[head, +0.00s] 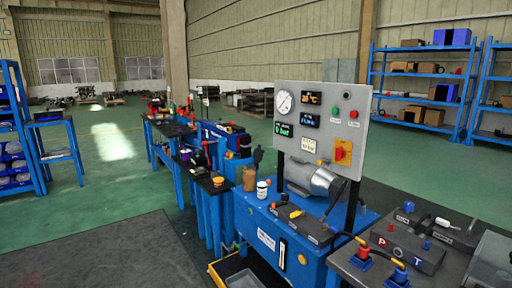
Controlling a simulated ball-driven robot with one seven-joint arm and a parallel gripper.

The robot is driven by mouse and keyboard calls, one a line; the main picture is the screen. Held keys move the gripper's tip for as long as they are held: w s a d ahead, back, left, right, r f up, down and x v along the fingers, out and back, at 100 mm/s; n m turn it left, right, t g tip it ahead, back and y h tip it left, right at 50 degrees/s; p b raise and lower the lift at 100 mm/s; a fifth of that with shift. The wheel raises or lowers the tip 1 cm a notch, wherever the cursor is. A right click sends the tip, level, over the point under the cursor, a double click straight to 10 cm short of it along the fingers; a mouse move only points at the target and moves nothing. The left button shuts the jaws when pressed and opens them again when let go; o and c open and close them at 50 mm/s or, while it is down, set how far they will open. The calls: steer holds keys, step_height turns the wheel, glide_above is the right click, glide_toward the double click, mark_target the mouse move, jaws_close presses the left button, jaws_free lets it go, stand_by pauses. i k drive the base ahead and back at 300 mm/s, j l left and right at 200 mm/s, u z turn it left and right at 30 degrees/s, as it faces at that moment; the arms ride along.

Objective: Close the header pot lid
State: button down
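No thing in the head view is clearly marked as the header pot. A small white pot (262,191) with a dark top stands on the blue bench (262,222), left of the gauge panel. It is too small to tell whether that dark top is a lid or an open mouth. A brown cylinder (249,178) stands just behind it to the left. A silver metal cylinder (318,179) lies below and behind the panel. My gripper is not in view.
The upright grey panel (322,128) carries a dial, displays and a red-yellow switch. A grey bench (420,262) with blocks and hoses stands at the right. More blue benches run away behind. A dark mat (100,260) and green floor lie clear at left.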

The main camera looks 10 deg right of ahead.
mark_target(258, 153)
steer(key=i+j+u, duration=0.35)
steer(key=i, duration=0.25)
steer(key=i+u, duration=0.35)
steer(key=i, duration=0.25)
steer(key=i+u, duration=0.15)
steer(key=i, duration=1.8)
steer(key=i+j+z, duration=0.1)
steer(key=i+z, duration=0.25)
steer(key=i, duration=0.25)
steer(key=i+j+z, duration=0.4)
steer(key=i, duration=0.15)
steer(key=i+j+z, duration=0.35)
steer(key=i, duration=0.2)
